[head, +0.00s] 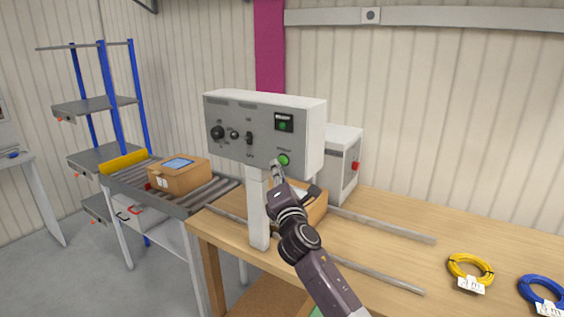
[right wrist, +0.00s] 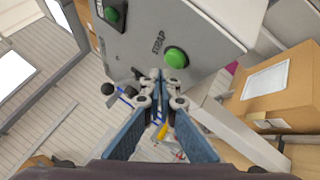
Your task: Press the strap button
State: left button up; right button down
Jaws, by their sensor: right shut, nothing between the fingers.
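A grey control box (head: 265,131) stands on a white post at the left end of the wooden workbench. The green strap button (head: 284,160) is low on the right of its front panel. In the right wrist view the green button (right wrist: 176,57) shows close up, with the word STRAP beside it. My right gripper (head: 276,168) is shut and empty, with its tip just below and left of the button. In the right wrist view the closed fingertips (right wrist: 157,78) are close to the button; I cannot tell if they touch the panel. My left gripper is out of view.
A cardboard box (head: 179,175) sits on the roller conveyor at the left. Behind the post are an open carton (head: 312,206) and a white machine (head: 342,160). A yellow cable coil (head: 470,268) and a blue coil (head: 541,291) lie at the bench's right. Metal rails (head: 380,225) cross the bench.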

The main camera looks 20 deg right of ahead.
jog(key=s+a, duration=0.1)
jog(key=a, duration=0.1)
jog(key=s+a, duration=0.2)
jog(key=shift+p, duration=0.35)
jog(key=shift+d, duration=0.1)
dwell(0.4)
